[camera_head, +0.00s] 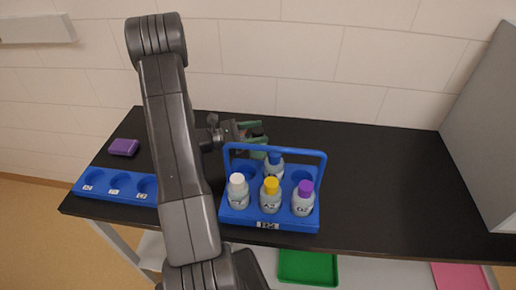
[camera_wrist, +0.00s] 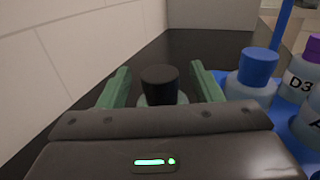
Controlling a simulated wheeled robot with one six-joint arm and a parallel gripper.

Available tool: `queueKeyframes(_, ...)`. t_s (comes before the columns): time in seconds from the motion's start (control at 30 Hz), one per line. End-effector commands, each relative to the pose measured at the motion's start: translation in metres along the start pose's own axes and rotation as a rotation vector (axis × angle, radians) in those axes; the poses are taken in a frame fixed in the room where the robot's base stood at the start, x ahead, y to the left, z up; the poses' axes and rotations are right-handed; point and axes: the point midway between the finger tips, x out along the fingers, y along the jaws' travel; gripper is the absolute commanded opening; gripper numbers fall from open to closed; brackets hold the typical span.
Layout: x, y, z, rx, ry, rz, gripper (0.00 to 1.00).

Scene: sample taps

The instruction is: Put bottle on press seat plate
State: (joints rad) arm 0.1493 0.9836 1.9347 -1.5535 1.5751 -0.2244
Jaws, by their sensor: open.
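My gripper (camera_head: 254,131) is open behind the blue carrier, low over the black table. In the wrist view its green fingers (camera_wrist: 160,86) stand on either side of a bottle with a black cap (camera_wrist: 160,78). A gap shows between each finger and the cap; the bottle's lower part is hidden by the gripper body. This bottle seems to stand just outside the carrier, and in the head view it is mostly hidden. A blue carrier (camera_head: 268,225) holds bottles with white (camera_head: 237,192), yellow (camera_head: 270,195), purple (camera_head: 303,198) and blue caps (camera_head: 274,165). I cannot make out a press seat plate.
A blue rack (camera_head: 117,195) with round holes lies at the table's left front edge, partly behind my arm. A purple block (camera_head: 123,147) lies behind it. A grey panel (camera_head: 485,130) stands at the right. The black table (camera_head: 390,190) is clear right of the carrier.

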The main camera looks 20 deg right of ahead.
Motion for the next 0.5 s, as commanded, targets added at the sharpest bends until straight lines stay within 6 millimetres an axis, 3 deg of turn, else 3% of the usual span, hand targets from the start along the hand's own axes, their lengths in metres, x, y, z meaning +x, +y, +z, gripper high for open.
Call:
queueKeyframes(0.2, 0.023, 0.000, 0.000, 0.000, 0.001, -0.001, 0.59)
queueKeyframes(0.5, 0.026, 0.000, -0.001, 0.001, 0.000, 0.000, 0.59)
